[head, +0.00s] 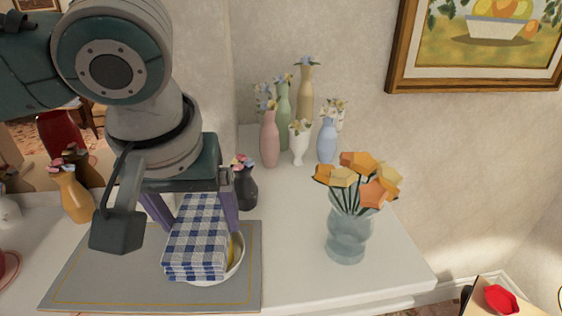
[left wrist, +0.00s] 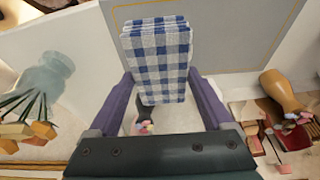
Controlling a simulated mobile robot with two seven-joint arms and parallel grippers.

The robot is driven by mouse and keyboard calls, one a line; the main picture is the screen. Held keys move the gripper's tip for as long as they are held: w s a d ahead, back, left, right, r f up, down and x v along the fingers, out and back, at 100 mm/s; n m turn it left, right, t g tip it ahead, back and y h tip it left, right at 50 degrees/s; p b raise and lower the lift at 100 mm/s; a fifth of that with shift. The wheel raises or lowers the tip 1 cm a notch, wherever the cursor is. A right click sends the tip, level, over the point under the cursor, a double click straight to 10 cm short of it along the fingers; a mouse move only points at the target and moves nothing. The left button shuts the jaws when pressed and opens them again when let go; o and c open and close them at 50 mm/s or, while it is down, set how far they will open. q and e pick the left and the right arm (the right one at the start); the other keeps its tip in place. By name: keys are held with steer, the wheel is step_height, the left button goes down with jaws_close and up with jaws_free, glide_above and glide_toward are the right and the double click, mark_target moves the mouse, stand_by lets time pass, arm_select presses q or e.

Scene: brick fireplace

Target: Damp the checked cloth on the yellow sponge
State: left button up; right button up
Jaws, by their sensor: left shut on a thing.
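The blue-and-white checked cloth (head: 197,245) is a folded block, held between the purple fingers of my left gripper (head: 198,214). In the left wrist view the cloth (left wrist: 158,55) fills the space between the fingers of my left gripper (left wrist: 160,80). Just behind and beneath the cloth is a white dish (head: 236,268) with a sliver of yellow in it, the yellow sponge (head: 232,248). The cloth hides most of dish and sponge, and I cannot tell whether it touches the sponge. My right gripper is not in view.
The dish stands on a grey mat (head: 100,275) with a gold line, on a white mantel shelf (head: 290,225). A glass vase of orange flowers (head: 347,235) stands right, a dark vase (head: 246,190) close behind the gripper, a yellow vase (head: 73,195) left. Several vases stand at the back.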

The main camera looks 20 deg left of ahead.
mark_target(200, 225)
arm_select(q)
steer(key=shift+f, duration=0.3)
steer(key=shift+f+p, duration=0.15)
steer(key=shift+p, duration=0.15)
stand_by(2.0)
step_height(200, 225, up, 7)
steer(key=p, duration=0.9)
stand_by(0.6)
